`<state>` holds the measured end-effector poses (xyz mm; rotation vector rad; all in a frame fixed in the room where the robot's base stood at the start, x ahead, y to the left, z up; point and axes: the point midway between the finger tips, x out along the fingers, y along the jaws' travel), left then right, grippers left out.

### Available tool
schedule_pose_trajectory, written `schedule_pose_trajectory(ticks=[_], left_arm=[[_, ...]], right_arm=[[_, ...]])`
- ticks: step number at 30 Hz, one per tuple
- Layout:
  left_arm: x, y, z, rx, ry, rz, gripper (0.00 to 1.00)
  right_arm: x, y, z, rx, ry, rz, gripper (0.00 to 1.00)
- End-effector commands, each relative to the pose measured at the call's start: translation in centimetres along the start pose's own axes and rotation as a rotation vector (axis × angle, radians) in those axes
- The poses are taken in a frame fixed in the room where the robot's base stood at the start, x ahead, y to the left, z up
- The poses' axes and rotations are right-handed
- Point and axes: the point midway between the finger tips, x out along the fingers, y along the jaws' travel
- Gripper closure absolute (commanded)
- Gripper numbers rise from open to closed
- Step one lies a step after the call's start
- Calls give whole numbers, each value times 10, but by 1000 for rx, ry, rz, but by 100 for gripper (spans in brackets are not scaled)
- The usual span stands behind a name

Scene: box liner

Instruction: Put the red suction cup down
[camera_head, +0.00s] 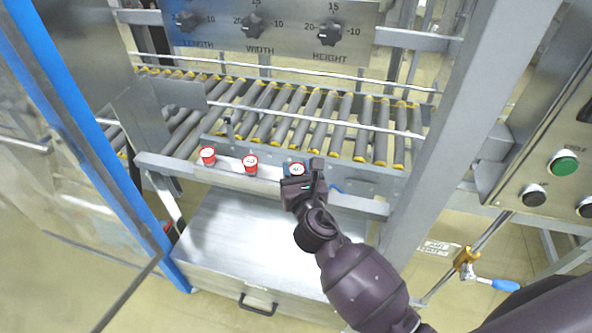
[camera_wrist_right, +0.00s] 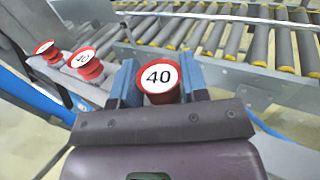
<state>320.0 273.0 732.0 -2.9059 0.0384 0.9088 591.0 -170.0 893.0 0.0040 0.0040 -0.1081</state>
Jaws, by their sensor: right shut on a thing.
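A red suction cup (camera_head: 297,169) with a white top is between the fingers of my right gripper (camera_head: 303,180), at the right end of the metal ledge. In the right wrist view this cup (camera_wrist_right: 160,80) reads "40" and sits between the blue-grey fingers of the right gripper (camera_wrist_right: 159,86), which is shut on it. Its underside is hidden, so I cannot tell whether it touches the ledge. Two more red cups, one in the middle (camera_head: 250,163) and one at the left (camera_head: 208,155), stand on the ledge. My left gripper is out of view.
The metal ledge (camera_head: 225,172) runs in front of a roller conveyor (camera_head: 300,110). A panel with length, width and height knobs (camera_head: 270,25) is above. A steel post (camera_head: 440,130) stands at the right, with a control box carrying a green button (camera_head: 564,163).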

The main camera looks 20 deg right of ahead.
Motion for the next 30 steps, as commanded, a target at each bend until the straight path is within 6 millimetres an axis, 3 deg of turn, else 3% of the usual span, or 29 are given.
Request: schedule_pose_trajectory(ticks=[13,14,18,30], left_arm=[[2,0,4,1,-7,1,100],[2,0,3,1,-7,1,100],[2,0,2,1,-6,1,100],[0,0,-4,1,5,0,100]], right_arm=[[0,0,-5,1,-2,0,83],[0,0,-5,1,-2,0,58],[0,0,-4,1,-3,0,36],[0,0,5,1,-5,0,34]])
